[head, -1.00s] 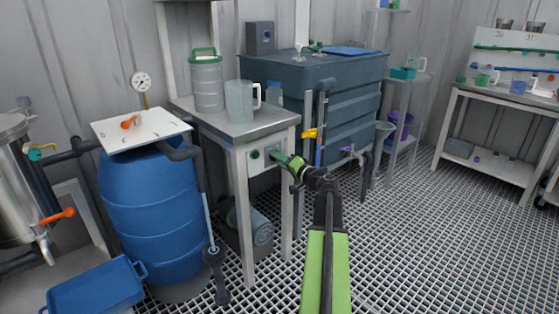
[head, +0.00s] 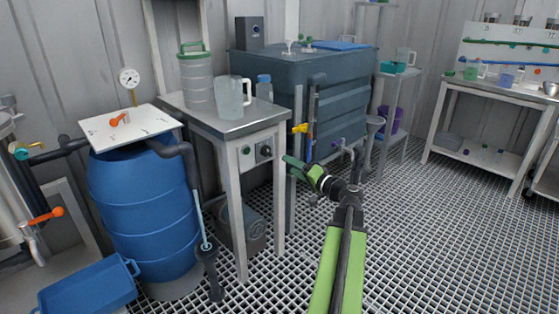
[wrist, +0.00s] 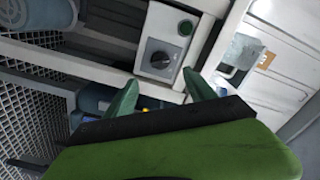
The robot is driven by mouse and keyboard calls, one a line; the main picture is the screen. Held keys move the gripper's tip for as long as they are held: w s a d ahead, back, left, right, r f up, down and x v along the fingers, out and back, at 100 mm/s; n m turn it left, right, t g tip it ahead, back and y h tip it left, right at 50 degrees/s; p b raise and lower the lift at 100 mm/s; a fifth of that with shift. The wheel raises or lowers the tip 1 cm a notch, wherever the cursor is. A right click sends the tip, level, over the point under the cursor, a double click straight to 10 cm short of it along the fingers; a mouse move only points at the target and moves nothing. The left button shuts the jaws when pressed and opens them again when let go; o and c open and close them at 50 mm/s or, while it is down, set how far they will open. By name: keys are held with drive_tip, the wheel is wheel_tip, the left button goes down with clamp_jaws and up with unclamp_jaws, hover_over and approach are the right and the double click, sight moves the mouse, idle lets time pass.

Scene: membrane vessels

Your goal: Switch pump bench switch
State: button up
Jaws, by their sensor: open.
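The pump bench (head: 225,122) is a grey-topped table with a switch panel on its front apron. The panel holds a black rotary switch (head: 264,151) and a green button (head: 246,150). My gripper (head: 292,167) is just right of the panel in the head view, open and empty, apart from the switch. In the wrist view its green fingers (wrist: 160,90) are spread below the knob.
A jug (head: 231,98) and a lidded canister (head: 197,76) stand on the bench. A blue barrel (head: 143,205) is to the left, and a dark tank (head: 340,85) with a yellow-handled valve (head: 300,128) stands behind. The grated floor (head: 420,235) to the right is clear.

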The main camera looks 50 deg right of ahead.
drive_tip(key=s, duration=0.5)
drive_tip(key=shift+s+a, duration=0.1)
drive_tip(key=shift+a, duration=0.05)
drive_tip(key=w+a+f+n+g+y+p, duration=0.1)
drive_tip(key=w+a+f+n+g+y, duration=0.25)
drive_tip(key=a, duration=0.65)
drive_tip(key=w+a+f+n+g+y+p, duration=0.1)
drive_tip(key=w+a+f+g, duration=0.25)
drive_tip(key=w+a, duration=0.4)
drive_tip(key=w+a+f+n+g+y+p, duration=0.1)
drive_tip(key=w+a+f+n+g+y, duration=0.2)
drive_tip(key=a, duration=0.9)
drive_tip(key=s+a+f+n+g+h+p, duration=0.1)
drive_tip(key=s+a+f+n+g+h, duration=0.15)
drive_tip(key=a, duration=0.55)
drive_tip(key=s+a+f+n+g+h+p, duration=0.1)
drive_tip(key=a+f+g, duration=0.2)
drive_tip(key=a, duration=0.5)
drive_tip(key=s+a+f+n+g+h+p, duration=0.1)
drive_tip(key=a+f+n+g+h, duration=0.1)
drive_tip(key=a, duration=0.6)
wheel_tip(320, 180, up, 38)
drive_tip(key=p, duration=3.8)
drive_tip(key=shift+d+h, duration=0.15)
drive_tip(key=shift+h, duration=0.25)
